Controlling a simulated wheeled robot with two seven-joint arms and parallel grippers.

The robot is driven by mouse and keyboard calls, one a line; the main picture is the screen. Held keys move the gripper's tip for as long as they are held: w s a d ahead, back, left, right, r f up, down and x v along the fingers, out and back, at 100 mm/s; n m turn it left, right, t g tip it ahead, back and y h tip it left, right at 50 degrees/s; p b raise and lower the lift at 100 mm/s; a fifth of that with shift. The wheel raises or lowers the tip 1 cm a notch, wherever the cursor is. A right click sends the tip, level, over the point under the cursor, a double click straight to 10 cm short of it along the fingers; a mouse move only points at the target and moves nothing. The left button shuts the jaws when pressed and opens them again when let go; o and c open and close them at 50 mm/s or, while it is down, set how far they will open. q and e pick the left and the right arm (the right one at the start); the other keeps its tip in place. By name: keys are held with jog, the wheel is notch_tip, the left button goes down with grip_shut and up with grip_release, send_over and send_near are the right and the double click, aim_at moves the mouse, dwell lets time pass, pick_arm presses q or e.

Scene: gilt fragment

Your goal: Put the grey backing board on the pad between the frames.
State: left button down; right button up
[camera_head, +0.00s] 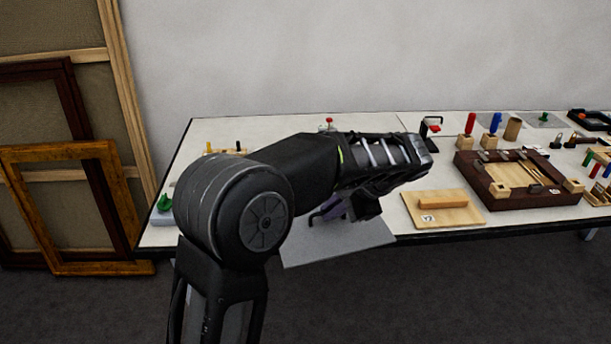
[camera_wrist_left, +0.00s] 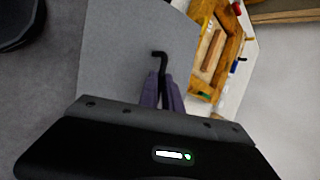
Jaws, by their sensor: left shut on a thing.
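The grey backing board (camera_head: 345,242) shows below my left forearm in the head view, and part of it reaches past the table's front edge. The board fills the upper middle of the left wrist view (camera_wrist_left: 118,58). My left gripper (camera_head: 330,209), with purple fingers, is shut on the board's black hooked handle (camera_wrist_left: 160,58). I cannot tell whether the board touches the table. A golden frame (camera_wrist_left: 232,40) with a wooden bar inside lies beyond the board in the left wrist view. My arm hides much of the middle of the table, and I cannot make out the pad. My right gripper is not in view.
A light wooden board with a bar handle (camera_head: 440,208) lies right of my left gripper. Further right is a dark wooden frame (camera_head: 487,197) with small blocks. Red and blue tools (camera_head: 470,124) stand behind it. Large frames (camera_head: 60,150) lean at the left wall.

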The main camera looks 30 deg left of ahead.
pick_arm(q)
jog(key=s+d+f+n+g, duration=0.1)
jog(key=s+d, duration=0.1)
jog(key=d, duration=0.3)
jog(key=s+d+f+n, duration=0.1)
jog(key=s+d, duration=0.1)
jog(key=d, duration=0.3)
jog(key=shift+d+f+n+g, duration=0.3)
jog(key=shift+d+f+g, duration=0.05)
jog(key=shift+d+g, duration=0.05)
